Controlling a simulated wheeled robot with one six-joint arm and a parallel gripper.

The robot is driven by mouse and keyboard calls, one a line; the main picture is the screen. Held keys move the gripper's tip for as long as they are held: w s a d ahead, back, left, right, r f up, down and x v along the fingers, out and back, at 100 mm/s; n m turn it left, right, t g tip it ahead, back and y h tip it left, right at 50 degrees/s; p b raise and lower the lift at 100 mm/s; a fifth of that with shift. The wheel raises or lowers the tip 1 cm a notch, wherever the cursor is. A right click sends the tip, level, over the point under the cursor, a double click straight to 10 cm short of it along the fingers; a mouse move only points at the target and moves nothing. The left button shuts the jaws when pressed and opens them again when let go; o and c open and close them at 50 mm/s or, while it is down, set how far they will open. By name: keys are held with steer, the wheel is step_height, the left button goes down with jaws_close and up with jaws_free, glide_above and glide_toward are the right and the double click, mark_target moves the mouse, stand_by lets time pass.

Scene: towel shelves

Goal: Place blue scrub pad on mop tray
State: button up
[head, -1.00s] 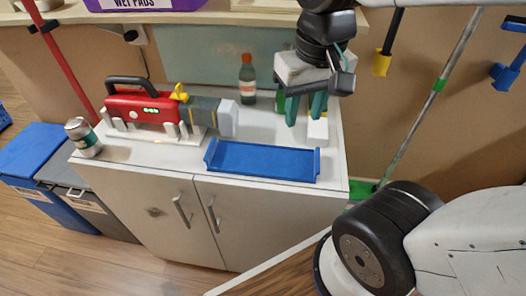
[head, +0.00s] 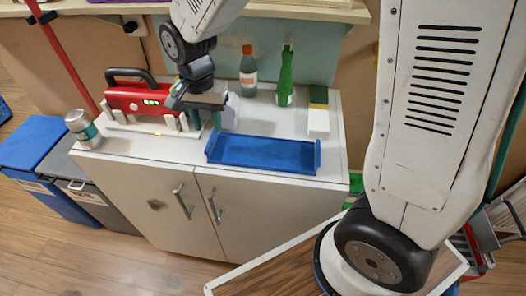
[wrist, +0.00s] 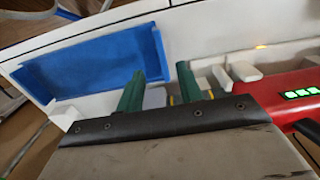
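The blue tray (head: 262,153), which I take as the mop tray, lies empty near the front of the white cabinet top; it also shows in the wrist view (wrist: 90,68). I see no plainly blue scrub pad. A pale blue-grey block (head: 231,111) shows at the right end of the red device (head: 140,98), partly behind my gripper. My gripper (head: 206,119) points down over that end, left of the tray. In the wrist view its green fingers (wrist: 160,75) stand apart, with a grey and yellow part visible between or beyond them. Contact is unclear.
A can (head: 82,128) stands at the left edge. White pegs hold the red device.

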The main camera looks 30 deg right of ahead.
mark_target(210, 139)
steer(key=f, duration=0.5)
steer(key=shift+w+f, duration=0.1)
steer(key=shift+w, duration=0.15)
jaws_close()
